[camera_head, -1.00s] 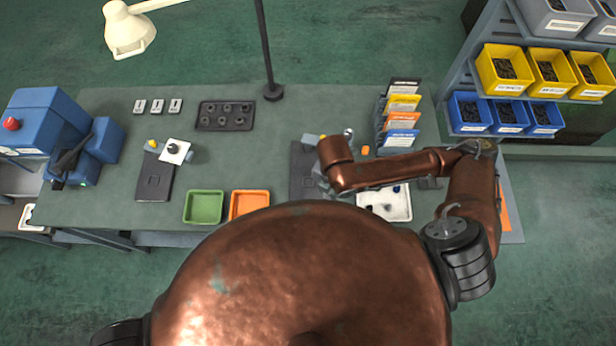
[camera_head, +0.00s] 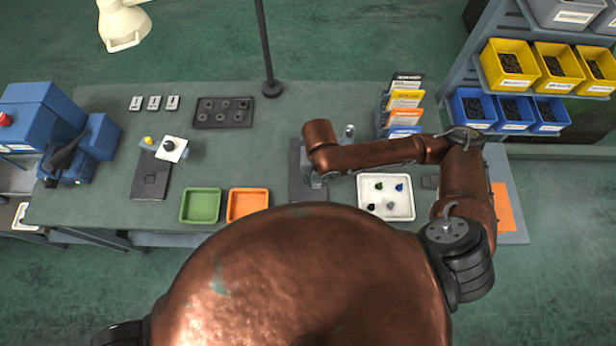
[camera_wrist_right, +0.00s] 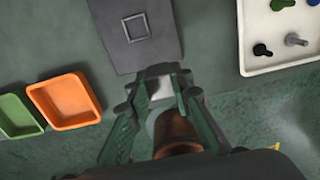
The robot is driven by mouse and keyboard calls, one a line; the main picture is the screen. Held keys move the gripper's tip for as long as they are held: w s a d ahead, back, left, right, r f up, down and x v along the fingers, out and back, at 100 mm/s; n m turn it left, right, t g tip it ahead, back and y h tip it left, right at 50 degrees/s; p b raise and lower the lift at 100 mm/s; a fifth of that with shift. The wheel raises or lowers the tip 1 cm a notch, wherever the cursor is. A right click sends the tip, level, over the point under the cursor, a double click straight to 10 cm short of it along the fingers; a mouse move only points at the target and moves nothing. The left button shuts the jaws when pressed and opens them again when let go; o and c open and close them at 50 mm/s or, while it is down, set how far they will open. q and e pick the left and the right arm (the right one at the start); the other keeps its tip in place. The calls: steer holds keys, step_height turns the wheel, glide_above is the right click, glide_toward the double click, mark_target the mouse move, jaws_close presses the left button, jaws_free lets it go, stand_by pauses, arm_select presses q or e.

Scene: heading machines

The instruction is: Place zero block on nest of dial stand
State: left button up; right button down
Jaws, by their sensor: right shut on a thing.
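My right gripper (camera_head: 316,181) is over the front part of a dark plate (camera_head: 299,162) at the middle of the bench. In the wrist view, the gripper (camera_wrist_right: 164,82) is shut on a small pale block (camera_wrist_right: 162,90), mostly hidden between the fingers. This block appears to be the zero block. The plate also shows there (camera_wrist_right: 115,40), with a square outlined nest (camera_wrist_right: 135,27) beyond the fingertips. The block appears apart from the nest. My left gripper is out of view.
Green (camera_head: 201,205) and orange (camera_head: 247,204) trays stand left of the gripper. A white tray (camera_head: 386,212) with several small parts stands right. A black holed tray (camera_head: 223,112) and a colored card rack (camera_head: 403,105) are farther back. The middle-left bench is clear.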

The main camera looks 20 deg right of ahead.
steer(key=w+f, duration=0.4)
steer(key=w+a+f, duration=0.1)
steer(key=w+f, duration=0.1)
steer(key=shift+w+f+p, duration=0.1)
steer(key=shift+f+p, duration=0.5)
steer(key=shift+f, duration=1.1)
steer(key=shift+f, duration=0.15)
steer(key=c, duration=1.7)
jaws_free()
steer(key=shift+c, duration=0.2)
step_height(320, 180, up, 12)
steer(key=b, duration=0.1)
